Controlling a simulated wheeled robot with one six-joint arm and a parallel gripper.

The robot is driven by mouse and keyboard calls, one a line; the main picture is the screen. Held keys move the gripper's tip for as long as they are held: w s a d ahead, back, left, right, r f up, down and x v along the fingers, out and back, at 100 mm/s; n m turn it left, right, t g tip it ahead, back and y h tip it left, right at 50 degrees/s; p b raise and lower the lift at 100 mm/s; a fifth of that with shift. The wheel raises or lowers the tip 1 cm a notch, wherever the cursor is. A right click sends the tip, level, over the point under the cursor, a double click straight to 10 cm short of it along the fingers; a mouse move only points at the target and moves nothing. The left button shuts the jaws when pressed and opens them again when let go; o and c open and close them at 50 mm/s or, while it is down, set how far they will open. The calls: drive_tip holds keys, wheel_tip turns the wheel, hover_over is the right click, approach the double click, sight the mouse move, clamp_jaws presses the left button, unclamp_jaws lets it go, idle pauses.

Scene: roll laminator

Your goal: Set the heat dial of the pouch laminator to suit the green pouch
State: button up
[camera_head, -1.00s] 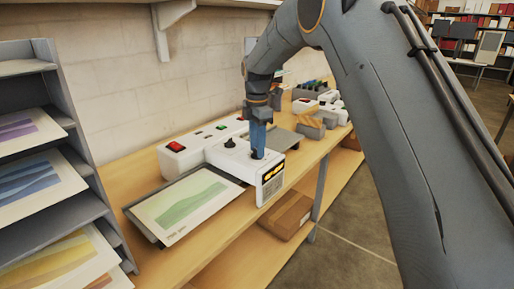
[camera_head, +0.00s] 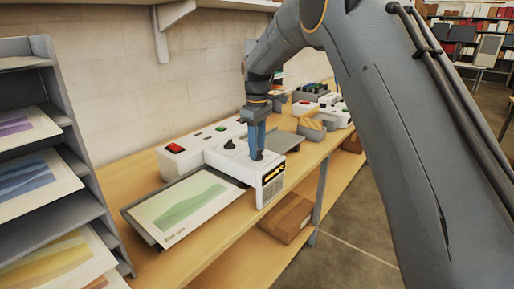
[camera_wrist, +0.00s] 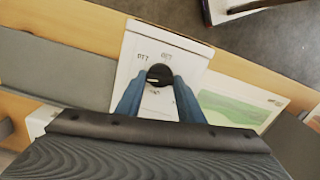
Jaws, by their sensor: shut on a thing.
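The white pouch laminator (camera_head: 222,160) stands on the wooden bench. The green pouch (camera_head: 188,206) lies on the tray at its front left side; it also shows in the wrist view (camera_wrist: 232,107). My gripper (camera_head: 256,156) points down at the right end of the laminator's top. In the wrist view, my blue fingers (camera_wrist: 159,88) are shut on a black dial (camera_wrist: 159,73) with a light pointer mark. Small lettering beside the dial is too blurred to read. A second black knob (camera_head: 230,144) stands free to the left of my gripper. An amber display (camera_head: 273,173) is on the end face.
A red switch (camera_head: 175,148) and a green button (camera_head: 221,128) are on the laminator. A grey shelf rack (camera_head: 60,190) with printed sheets stands at left. More devices and bins (camera_head: 318,115) stand farther along the bench. A cardboard box (camera_head: 287,217) sits on the lower shelf.

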drive_tip(key=m, duration=0.5)
drive_tip(key=shift+m, duration=0.3)
drive_tip(key=m, duration=0.9)
drive_tip(key=shift+m, duration=0.4)
drive_tip(key=m, duration=0.4)
drive_tip(key=shift+m, duration=0.4)
drive_tip(key=o, duration=1.1)
drive_tip(key=shift+c, duration=0.2)
drive_tip(key=shift+r, duration=0.1)
